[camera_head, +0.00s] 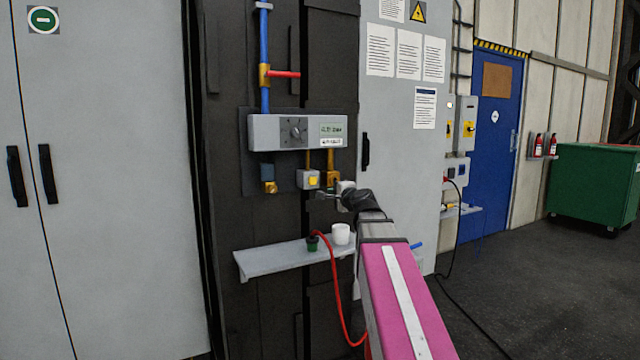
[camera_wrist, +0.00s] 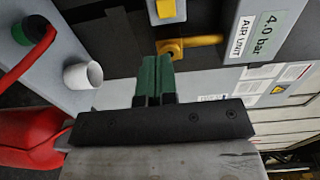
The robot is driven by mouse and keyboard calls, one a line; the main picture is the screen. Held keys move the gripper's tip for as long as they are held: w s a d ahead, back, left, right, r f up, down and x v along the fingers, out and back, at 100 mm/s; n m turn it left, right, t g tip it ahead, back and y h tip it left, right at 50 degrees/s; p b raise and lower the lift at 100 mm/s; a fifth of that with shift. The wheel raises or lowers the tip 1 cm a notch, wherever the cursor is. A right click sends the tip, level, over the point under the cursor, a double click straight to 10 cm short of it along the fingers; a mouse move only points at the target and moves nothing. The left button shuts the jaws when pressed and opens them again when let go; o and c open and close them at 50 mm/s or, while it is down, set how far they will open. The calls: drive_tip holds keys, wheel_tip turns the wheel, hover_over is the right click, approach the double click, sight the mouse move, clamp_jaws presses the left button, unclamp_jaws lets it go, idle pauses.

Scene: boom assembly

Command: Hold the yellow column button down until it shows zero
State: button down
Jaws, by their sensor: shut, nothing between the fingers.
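The yellow button (camera_head: 313,181) sits on a small grey box (camera_head: 303,182) under the air unit (camera_head: 280,132) on the dark column. In the wrist view the yellow button (camera_wrist: 166,8) is at the top edge, partly cut off. The display (camera_head: 332,130) on the air unit reads 4.0 bar in the wrist view (camera_wrist: 267,32). My gripper (camera_head: 322,194) is just below and right of the button box in the head view. In the wrist view its green fingers (camera_wrist: 154,65) are shut together and empty, and they look apart from the button.
A yellow pipe (camera_wrist: 192,45) runs close to the fingertips. A grey shelf (camera_head: 270,262) below holds a white cup (camera_head: 341,233) and a dark green fitting (camera_head: 312,243) with a red hose (camera_head: 333,280). A grey cabinet (camera_head: 400,110) stands to the right.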

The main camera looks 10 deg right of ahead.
sight(314, 181)
drive_tip(key=shift+d+r, duration=0.25)
drive_tip(key=shift+r, duration=0.15)
drive_tip(key=shift+w, duration=0.15)
drive_tip(key=x, duration=1.4)
